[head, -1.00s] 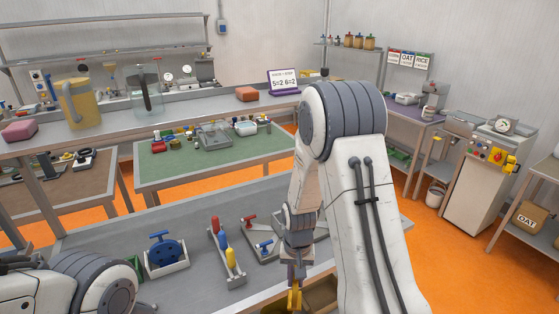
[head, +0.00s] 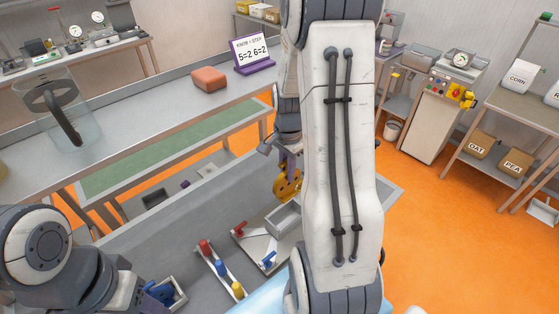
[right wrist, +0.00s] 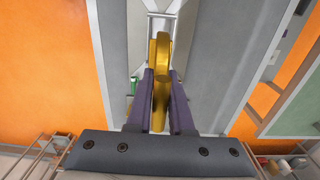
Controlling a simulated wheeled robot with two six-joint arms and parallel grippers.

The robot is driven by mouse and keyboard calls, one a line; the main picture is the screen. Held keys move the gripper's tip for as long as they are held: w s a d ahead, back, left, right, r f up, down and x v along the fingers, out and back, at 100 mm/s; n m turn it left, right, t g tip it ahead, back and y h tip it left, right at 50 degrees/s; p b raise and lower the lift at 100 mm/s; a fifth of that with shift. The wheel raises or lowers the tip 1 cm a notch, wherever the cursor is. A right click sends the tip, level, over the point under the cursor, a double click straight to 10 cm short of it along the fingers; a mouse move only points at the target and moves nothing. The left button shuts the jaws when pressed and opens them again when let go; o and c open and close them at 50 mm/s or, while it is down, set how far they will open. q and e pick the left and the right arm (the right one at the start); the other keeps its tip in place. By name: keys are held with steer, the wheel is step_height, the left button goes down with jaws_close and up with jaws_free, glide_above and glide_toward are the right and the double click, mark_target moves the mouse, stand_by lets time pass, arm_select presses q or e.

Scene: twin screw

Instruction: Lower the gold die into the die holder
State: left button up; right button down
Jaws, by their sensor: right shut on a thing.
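The gold die (head: 288,185) is a round yellow disc with holes, held on edge in my right gripper (head: 288,163). In the right wrist view the gold die (right wrist: 161,80) stands edge-on between the purple fingers of the right gripper (right wrist: 161,88), which are shut on it. A grey open box (head: 284,219), which looks like the die holder, sits on the bench just below the die; my right arm hides its right part. The die appears above it and apart from it.
Red, blue and yellow pegs stand in a rack (head: 218,272) on the bench. A grey plate with red and blue clamps (head: 262,245) lies beside the box. The far table holds an orange brick (head: 209,79) and a sign (head: 252,52).

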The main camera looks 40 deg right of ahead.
mark_target(287, 187)
steer(key=shift+w+f+b, duration=0.1)
steer(key=shift+f+b, duration=0.8)
steer(key=shift+f, duration=0.15)
steer(key=shift+f+b, duration=1.9)
steer(key=shift+f, duration=0.25)
steer(key=shift+f, duration=0.2)
step_height(287, 187, down, 7)
steer(key=b, duration=0.5)
steer(key=shift+f+b, duration=0.55)
steer(key=c, duration=0.7)
jaws_free()
steer(key=shift+a, duration=0.1)
step_height(287, 187, up, 11)
steer(key=shift+f+b, duration=0.2)
steer(key=shift+b, duration=0.5)
